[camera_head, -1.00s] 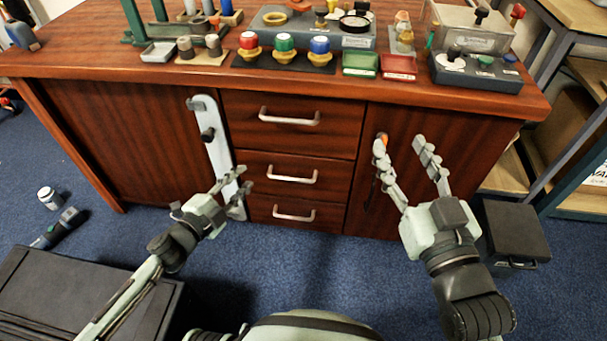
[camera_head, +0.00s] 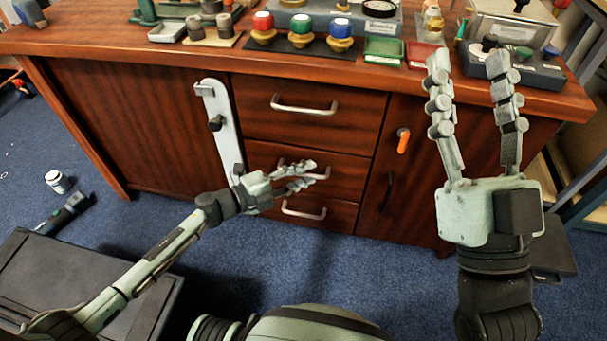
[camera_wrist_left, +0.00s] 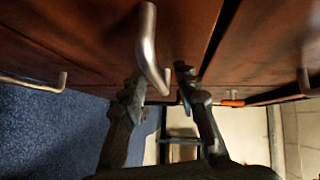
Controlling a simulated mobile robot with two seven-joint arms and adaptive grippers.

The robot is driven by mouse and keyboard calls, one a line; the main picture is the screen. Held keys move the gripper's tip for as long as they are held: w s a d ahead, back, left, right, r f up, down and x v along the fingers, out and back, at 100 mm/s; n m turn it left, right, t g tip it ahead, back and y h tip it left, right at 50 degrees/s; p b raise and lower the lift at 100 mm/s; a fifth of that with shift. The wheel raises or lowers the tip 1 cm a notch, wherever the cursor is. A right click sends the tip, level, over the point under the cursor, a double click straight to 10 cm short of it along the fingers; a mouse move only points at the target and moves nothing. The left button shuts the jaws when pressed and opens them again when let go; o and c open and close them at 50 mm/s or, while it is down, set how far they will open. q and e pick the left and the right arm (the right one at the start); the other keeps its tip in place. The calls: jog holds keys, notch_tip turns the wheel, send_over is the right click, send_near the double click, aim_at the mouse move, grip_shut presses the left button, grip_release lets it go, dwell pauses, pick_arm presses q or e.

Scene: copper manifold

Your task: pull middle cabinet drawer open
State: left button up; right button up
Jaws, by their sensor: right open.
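The dark-wood cabinet has a stack of drawers. The middle drawer (camera_head: 262,152) looks closed, flush with the others. Its silver bar handle (camera_head: 325,174) is partly covered by my left gripper (camera_head: 306,175). In the left wrist view the middle handle (camera_wrist_left: 148,50) runs between the two spread fingers of my left gripper (camera_wrist_left: 165,100); I cannot tell whether they touch it. My left gripper is open. My right gripper (camera_head: 467,68) is open and empty, raised in front of the cabinet's right door, near the tabletop edge.
The top drawer handle (camera_head: 303,106) and bottom drawer handle (camera_head: 302,211) lie above and below. A pale vertical bar (camera_head: 222,130) stands left of the drawers. Buttons and trays crowd the tabletop. A black box (camera_head: 70,285) sits front left.

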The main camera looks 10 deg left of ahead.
pick_arm(q)
jog(key=shift+c, duration=0.4)
grip_shut()
